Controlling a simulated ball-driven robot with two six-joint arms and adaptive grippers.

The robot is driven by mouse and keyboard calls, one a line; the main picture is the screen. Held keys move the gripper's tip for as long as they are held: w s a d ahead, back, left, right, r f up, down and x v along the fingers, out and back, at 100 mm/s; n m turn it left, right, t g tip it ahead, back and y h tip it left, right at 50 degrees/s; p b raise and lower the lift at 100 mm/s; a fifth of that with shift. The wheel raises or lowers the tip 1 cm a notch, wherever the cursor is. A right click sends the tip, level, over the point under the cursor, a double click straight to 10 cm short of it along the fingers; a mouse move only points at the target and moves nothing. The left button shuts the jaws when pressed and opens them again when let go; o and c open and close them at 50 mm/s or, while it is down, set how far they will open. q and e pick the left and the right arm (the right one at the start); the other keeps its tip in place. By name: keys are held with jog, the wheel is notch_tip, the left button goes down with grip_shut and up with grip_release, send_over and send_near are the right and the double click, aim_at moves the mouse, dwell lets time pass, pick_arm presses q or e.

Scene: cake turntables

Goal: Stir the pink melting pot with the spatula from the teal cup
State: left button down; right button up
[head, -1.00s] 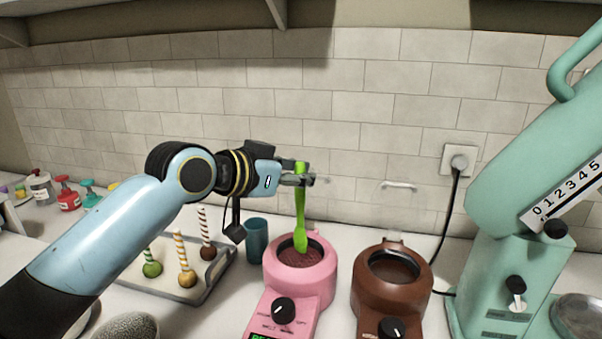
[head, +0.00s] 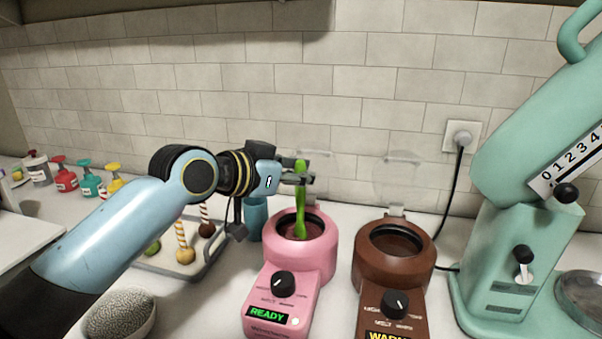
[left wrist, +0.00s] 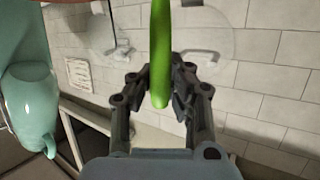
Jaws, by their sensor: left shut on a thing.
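My left gripper (head: 299,174) is shut on the green spatula (head: 300,212), above the pink melting pot (head: 323,259). The spatula hangs upright with its lower end inside the pot's opening; whether it touches the contents I cannot tell. The pot's display reads READY. In the left wrist view the spatula (left wrist: 160,55) sits between the fingers of my left gripper (left wrist: 165,85). The teal cup (head: 255,220) stands left of the pot, behind my wrist, partly hidden. My right gripper is not in view.
A brown melting pot (head: 376,272) stands to the right, then a mint mixer (head: 505,240). A tray (head: 205,262) of cake pops is at left, partly behind my arm. The tiled wall is close behind.

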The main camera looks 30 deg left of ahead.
pick_arm(q)
jog(key=shift+f, duration=0.15)
jog(key=shift+f+b, duration=0.35)
jog(key=shift+f, duration=0.1)
